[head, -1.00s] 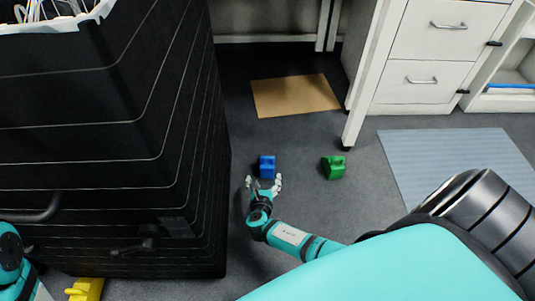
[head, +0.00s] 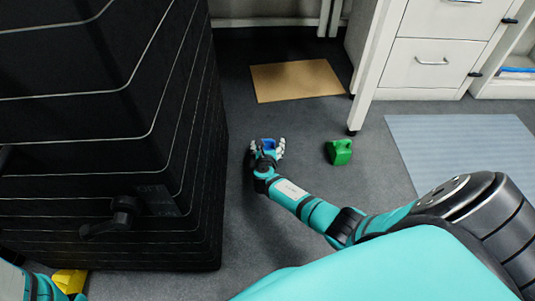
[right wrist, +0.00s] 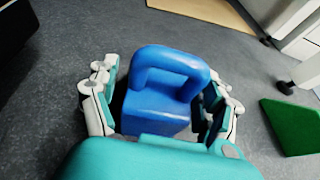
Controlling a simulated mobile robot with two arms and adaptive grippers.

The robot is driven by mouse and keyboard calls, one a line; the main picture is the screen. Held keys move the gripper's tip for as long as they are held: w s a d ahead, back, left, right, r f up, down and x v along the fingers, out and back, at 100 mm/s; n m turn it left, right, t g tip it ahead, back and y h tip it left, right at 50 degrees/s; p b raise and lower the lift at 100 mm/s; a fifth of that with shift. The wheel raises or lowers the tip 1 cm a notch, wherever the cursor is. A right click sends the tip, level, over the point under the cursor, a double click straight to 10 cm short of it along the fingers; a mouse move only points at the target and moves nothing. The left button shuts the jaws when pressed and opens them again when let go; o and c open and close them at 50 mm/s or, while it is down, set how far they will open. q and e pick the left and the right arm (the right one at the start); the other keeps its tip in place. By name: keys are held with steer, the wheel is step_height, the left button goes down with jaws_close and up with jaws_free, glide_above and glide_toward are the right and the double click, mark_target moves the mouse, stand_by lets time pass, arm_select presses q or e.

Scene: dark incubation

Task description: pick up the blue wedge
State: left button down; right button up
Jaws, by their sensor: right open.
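The blue wedge (head: 268,143) lies on the grey carpet, partly hidden behind my right gripper in the head view. In the right wrist view the blue wedge (right wrist: 160,98) shows a raised loop handle and sits between the open fingers. My right gripper (head: 267,147) is open around it, with a finger on each side; in the right wrist view (right wrist: 160,105) I cannot tell whether they touch it. My left arm shows at the lower left edge of the head view, but its fingertips are not in view.
A green block (head: 339,152) lies to the right of the wedge. A tan mat (head: 297,80) lies beyond it and a light blue mat (head: 460,150) at right. A tall black cabinet (head: 110,120) stands close at left. A yellow object (head: 69,281) is at lower left. White drawers (head: 425,65) stand behind.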

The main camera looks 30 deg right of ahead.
steer(key=shift+w+d+f, duration=0.1)
steer(key=shift+w+d, duration=0.15)
steer(key=shift+w, duration=0.1)
steer(key=c, duration=1.5)
